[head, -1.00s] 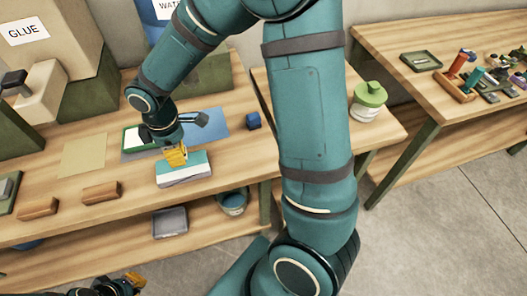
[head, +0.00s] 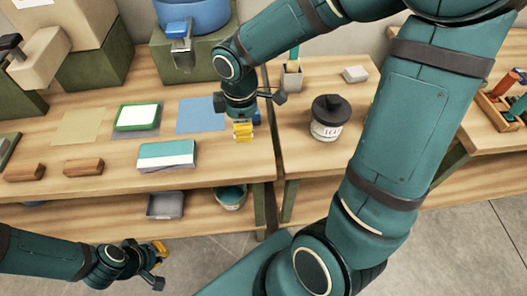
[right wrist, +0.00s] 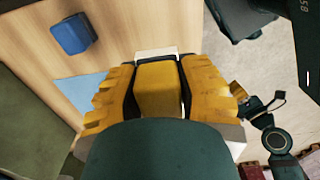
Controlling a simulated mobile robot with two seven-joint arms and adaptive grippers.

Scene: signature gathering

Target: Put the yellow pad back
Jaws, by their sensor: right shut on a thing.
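My right gripper (head: 243,138) hangs over the table, right of the teal-and-white box. In the right wrist view, its yellow fingers (right wrist: 160,95) are shut on a yellow block (right wrist: 160,88). A white edge shows at the block's far end. Whether this block is the yellow pad I cannot tell; no other yellow pad shows. A flat yellow square (head: 80,127) lies bare on the left of the table. My left gripper (head: 153,262) is low in front of the table; its jaw opening is unclear.
A green-rimmed pad (head: 137,117) lies on a grey square. A blue square (head: 203,115), teal-and-white box (head: 167,154), two brown blocks (head: 83,167), and a blue block (right wrist: 72,33) are on the table. A black-lidded jar (head: 328,120) and a pen cup (head: 291,76) stand right.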

